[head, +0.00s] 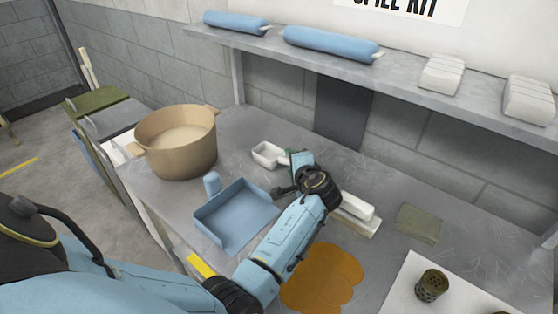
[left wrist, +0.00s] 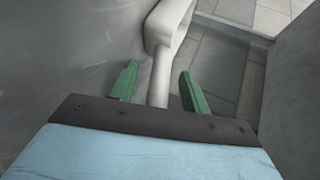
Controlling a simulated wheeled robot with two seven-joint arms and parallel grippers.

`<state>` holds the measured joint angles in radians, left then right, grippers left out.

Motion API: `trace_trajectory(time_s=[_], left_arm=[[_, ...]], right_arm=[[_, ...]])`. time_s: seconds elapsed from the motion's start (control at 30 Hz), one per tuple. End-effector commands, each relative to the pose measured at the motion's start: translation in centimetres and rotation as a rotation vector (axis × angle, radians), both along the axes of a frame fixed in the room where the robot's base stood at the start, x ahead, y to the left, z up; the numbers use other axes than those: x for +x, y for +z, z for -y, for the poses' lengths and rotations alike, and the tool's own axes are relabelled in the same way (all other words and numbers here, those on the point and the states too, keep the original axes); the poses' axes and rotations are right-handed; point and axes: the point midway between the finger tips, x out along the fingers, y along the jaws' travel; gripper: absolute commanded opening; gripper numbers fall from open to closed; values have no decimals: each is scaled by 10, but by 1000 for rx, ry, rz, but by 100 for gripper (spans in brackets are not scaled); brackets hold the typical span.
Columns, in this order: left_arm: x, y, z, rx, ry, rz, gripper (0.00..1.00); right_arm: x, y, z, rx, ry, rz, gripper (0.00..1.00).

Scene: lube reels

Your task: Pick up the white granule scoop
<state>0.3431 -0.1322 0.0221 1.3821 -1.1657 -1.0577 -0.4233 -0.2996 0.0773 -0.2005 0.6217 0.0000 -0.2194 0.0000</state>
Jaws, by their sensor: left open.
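The white granule scoop (head: 267,154) lies on the grey metal table, right of the tan tub, its handle toward my left gripper. My left gripper (head: 292,157) is low over the table at the scoop's handle end. In the left wrist view its two green fingers (left wrist: 160,90) are apart, with the scoop's pale handle (left wrist: 161,75) between them. A gap shows on each side of the handle. The scoop's bowl (left wrist: 168,22) lies beyond the fingertips, partly cut off by the frame. My right gripper is not in view.
A tan tub (head: 175,145) of granules stands left. A blue dustpan (head: 235,213) lies beside my left forearm. An orange spill (head: 322,280), white blocks (head: 357,206), a green pad (head: 418,223) and a perforated can (head: 431,285) are to the right. A shelf (head: 400,82) overhangs the back.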

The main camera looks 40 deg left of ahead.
Motion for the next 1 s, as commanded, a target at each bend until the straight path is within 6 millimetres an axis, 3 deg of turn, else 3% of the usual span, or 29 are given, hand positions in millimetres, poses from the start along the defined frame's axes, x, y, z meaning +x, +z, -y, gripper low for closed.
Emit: trace_trajectory(time_s=[0.23, 0.57, 0.83, 1.0], left_arm=[[1, 0, -1, -1, 0, 1, 44], [1, 0, -1, -1, 0, 1, 1], [1, 2, -1, 0, 1, 2, 0], [1, 25, 0, -1, 1, 5, 0]], right_arm=[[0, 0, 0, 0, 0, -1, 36], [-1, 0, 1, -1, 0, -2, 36], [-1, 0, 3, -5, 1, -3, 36], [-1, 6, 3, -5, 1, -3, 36]])
